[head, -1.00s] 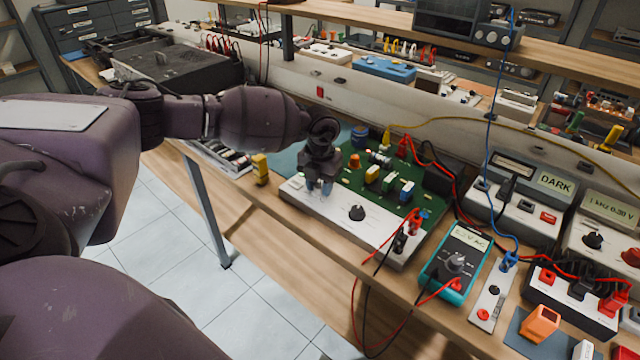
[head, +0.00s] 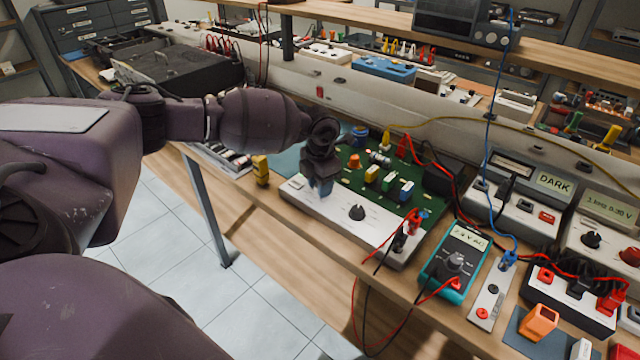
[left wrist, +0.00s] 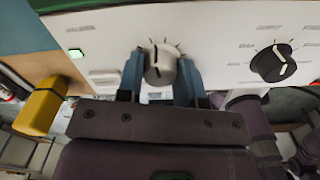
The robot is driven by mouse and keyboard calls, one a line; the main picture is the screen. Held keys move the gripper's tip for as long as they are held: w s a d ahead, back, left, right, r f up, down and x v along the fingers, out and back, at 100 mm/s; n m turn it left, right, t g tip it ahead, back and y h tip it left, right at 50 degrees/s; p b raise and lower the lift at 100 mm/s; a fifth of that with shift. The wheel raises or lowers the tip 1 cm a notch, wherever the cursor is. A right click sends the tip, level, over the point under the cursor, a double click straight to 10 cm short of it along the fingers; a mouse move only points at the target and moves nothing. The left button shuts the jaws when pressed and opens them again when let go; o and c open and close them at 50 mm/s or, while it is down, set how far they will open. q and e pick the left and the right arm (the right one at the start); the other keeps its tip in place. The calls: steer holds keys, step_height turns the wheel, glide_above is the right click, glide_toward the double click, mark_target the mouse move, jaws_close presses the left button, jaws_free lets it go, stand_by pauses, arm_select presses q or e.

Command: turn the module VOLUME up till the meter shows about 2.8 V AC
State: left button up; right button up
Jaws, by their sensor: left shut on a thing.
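The module (head: 335,220) is a white front panel with a green circuit board behind it, on the bench in the head view. My left gripper (head: 320,190) points down at the left part of this panel. The teal multimeter (head: 456,262) stands right of the module. Its display (head: 470,237) shows a V AC reading, seemingly about 2.4, but blurred.
Red and black leads (head: 380,262) hang over the bench's front edge near the module. A yellow block (head: 260,170) stands left of the panel. Bench instruments (head: 515,205) and an orange object (head: 538,322) stand to the right.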

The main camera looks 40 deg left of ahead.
arm_select(q)
steer(key=o, duration=0.8)
steer(key=shift+o, duration=0.7)
step_height(320, 180, up, 10)
steer(key=shift+f+p, duration=0.25)
steer(key=shift+p, duration=0.3)
steer(key=shift+r, duration=0.7)
arm_select(e)
steer(key=shift+s+d+r, duration=0.2)
steer(key=shift+s+r, duration=0.15)
steer(key=shift+s, duration=0.05)
